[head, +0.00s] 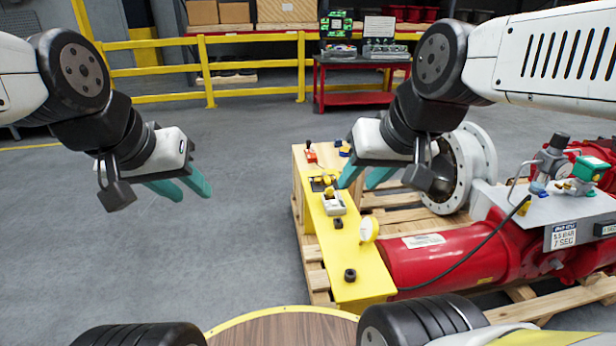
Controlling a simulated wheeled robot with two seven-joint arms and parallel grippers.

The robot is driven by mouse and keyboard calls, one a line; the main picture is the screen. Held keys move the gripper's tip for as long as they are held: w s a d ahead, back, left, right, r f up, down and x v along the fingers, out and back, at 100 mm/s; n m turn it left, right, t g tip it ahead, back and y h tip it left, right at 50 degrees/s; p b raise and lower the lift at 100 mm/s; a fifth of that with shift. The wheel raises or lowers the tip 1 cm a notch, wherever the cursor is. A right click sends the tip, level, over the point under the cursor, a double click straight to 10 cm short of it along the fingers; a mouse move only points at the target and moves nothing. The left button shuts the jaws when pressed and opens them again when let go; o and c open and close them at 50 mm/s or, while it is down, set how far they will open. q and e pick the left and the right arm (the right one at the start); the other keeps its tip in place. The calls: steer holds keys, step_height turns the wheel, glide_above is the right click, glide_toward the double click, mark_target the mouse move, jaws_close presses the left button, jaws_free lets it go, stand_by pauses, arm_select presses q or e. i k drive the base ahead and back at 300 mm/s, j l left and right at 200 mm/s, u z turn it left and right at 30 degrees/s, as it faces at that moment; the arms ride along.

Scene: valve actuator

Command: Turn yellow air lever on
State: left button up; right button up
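A yellow control panel (345,255) runs along the left side of the red valve actuator (440,262). Small yellow handle parts (329,191) sit on a dark plate and a white block (334,205) on the panel; which one is the air lever, and its exact position, is too small to tell. My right gripper (356,186) hangs just right of these parts, its teal fingers apart and empty; contact with the parts cannot be made out. My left gripper (194,196) is over bare floor well left of the panel, with a narrow gap between its fingers and nothing in it.
A red-handled control (310,153) stands at the panel's far end. A round gauge (368,229) and a black knob (350,275) are nearer. A large grey flange (465,170) is right of my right gripper. A wooden pallet (318,275) lies underneath. Floor left is clear.

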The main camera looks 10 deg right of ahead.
mark_target(329, 182)
steer(key=i+j, duration=0.1)
steer(key=j, duration=0.35)
steer(key=i+j+z, duration=0.15)
steer(key=j, duration=0.7)
steer(key=i+j+z, duration=0.25)
steer(key=i+j, duration=0.45)
steer(key=i, duration=0.15)
steer(key=i+l, duration=0.25)
steer(key=i, duration=0.25)
steer(key=i+l+z, duration=0.15)
steer(key=i, duration=0.35)
steer(key=l, duration=0.1)
